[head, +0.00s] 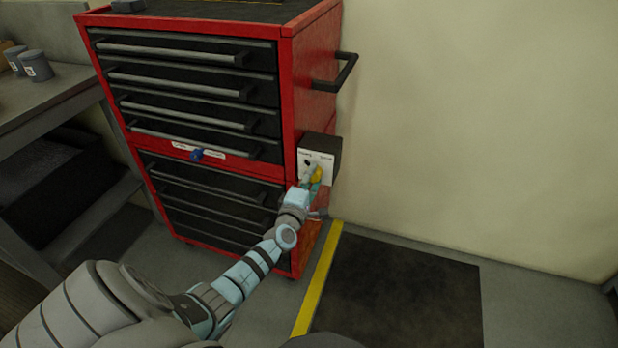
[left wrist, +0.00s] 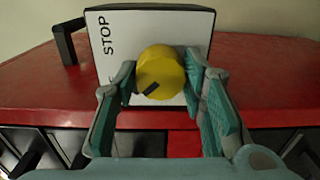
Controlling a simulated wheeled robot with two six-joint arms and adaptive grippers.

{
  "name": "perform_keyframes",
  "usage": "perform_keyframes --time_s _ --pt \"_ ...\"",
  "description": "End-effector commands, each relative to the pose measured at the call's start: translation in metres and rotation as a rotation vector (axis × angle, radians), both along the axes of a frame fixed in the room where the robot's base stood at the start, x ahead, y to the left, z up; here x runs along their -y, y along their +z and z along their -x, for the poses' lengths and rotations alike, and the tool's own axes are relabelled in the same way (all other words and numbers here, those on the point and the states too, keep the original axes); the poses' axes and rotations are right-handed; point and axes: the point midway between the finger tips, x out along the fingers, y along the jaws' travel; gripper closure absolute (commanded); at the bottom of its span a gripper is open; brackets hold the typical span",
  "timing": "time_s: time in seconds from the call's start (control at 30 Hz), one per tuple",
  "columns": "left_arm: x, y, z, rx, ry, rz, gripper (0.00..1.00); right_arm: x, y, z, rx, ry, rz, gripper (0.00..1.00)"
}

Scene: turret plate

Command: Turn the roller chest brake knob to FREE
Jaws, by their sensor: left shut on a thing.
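The red roller chest (head: 305,75) stands ahead, with a dark box (head: 325,148) with a white face on its right side. A yellow knob (head: 317,173) sits on that face; in the left wrist view the knob (left wrist: 165,66) bears a black mark toward its lower left. "STOP" is printed on the face (left wrist: 120,60); another label is mostly hidden, and I cannot read FREE. My left gripper (head: 311,177) is shut on the yellow knob, with its teal fingers on either side of it (left wrist: 160,80). My right gripper is not in view.
A blue knob (head: 197,154) sits by a white label strip on the chest front. A black side handle (head: 345,73) sticks out above the box. A grey bench (head: 50,95) stands at the left. A dark mat (head: 400,295) with a yellow stripe (head: 318,280) lies at the right.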

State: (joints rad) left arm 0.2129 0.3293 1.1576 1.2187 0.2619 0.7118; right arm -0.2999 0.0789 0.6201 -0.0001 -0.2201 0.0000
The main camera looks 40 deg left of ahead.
Motion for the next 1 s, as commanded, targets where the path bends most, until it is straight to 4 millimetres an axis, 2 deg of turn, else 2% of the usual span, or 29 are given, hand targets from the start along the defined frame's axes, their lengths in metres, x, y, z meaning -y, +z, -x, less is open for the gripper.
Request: perform_keyframes --time_s 0.03,0.17,0.2,0.3,0.67,0.77,1.0 --pt "0.001 0.005 -0.002 0.011 -0.002 0.0 0.9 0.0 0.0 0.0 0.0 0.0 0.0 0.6" --pt "0.001 0.006 -0.002 0.012 -0.002 0.0 0.9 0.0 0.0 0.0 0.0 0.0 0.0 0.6" --pt "0.001 0.006 -0.002 0.013 -0.002 0.0 0.56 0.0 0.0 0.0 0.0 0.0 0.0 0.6" --pt "0.001 0.005 -0.002 0.01 -0.001 0.0 0.42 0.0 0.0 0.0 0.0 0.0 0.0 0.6" --pt "0.0 0.003 0.005 0.007 0.002 -0.002 0.42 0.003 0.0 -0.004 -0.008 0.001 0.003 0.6" --pt "0.007 0.002 0.021 0.005 0.0 -0.001 0.42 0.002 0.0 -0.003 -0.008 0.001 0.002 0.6" --pt "0.03 0.003 0.083 0.005 -0.003 -0.002 0.42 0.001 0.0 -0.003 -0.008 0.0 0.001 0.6"
